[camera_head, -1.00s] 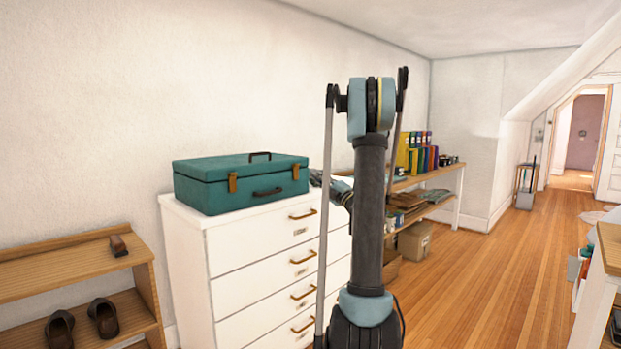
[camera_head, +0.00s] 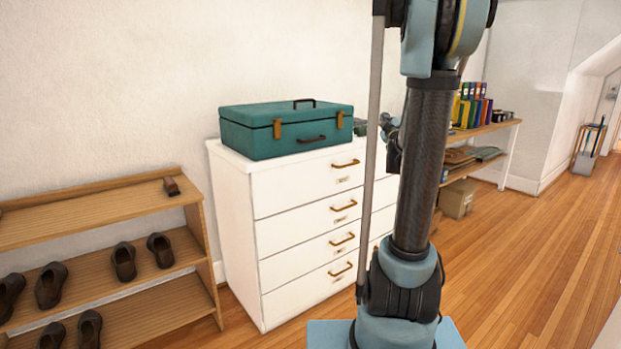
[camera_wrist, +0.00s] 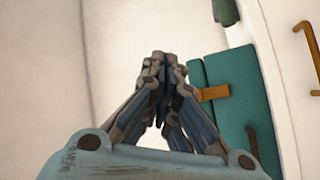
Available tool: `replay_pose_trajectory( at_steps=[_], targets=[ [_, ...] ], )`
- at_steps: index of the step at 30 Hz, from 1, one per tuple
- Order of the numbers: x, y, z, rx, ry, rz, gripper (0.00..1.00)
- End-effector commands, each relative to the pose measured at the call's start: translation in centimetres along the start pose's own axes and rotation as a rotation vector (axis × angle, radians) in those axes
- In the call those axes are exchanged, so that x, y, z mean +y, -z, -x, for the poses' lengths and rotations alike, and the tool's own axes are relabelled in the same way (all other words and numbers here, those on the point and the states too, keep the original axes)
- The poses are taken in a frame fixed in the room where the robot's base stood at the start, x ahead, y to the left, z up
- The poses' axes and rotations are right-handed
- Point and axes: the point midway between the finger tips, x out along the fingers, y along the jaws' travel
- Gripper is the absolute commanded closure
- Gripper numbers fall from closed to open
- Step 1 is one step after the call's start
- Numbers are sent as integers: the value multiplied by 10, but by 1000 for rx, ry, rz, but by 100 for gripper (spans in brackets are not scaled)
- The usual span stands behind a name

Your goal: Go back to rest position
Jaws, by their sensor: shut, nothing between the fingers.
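My gripper (camera_wrist: 160,60) is shut and empty in the wrist view, its fingertips together above the white dresser top. It is apart from the teal case (camera_wrist: 235,100), which lies to its right in that view. In the head view the case (camera_head: 287,130) sits closed on the white dresser (camera_head: 300,215), with brass-coloured latches and dark handles. My arm stands upright in front of the dresser's right part and mostly hides my gripper there. A green object (camera_wrist: 226,12) shows at the top of the wrist view; I cannot tell what it is.
A wooden shoe rack (camera_head: 90,212) with several brown shoes and a brush (camera_head: 171,186) stands left of the dresser. A wooden shelf (camera_head: 492,128) with binders (camera_head: 470,106) and a cardboard box (camera_head: 457,200) is behind right. The wood floor (camera_head: 530,240) at right is clear.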

Motion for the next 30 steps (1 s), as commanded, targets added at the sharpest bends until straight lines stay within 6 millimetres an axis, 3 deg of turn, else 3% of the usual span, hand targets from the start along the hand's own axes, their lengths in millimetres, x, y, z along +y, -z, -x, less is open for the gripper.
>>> replay_pose_trajectory(
  at_steps=[8, 14, 23, 30],
  targets=[
    [-15, -28, 61, -295, 73, -188, 100],
    [-43, -48, 120, -508, 155, -319, 100],
    [-101, -66, 231, -824, 323, -493, 100],
    [-151, -68, 334, -1071, 495, -601, 100]
  ],
)
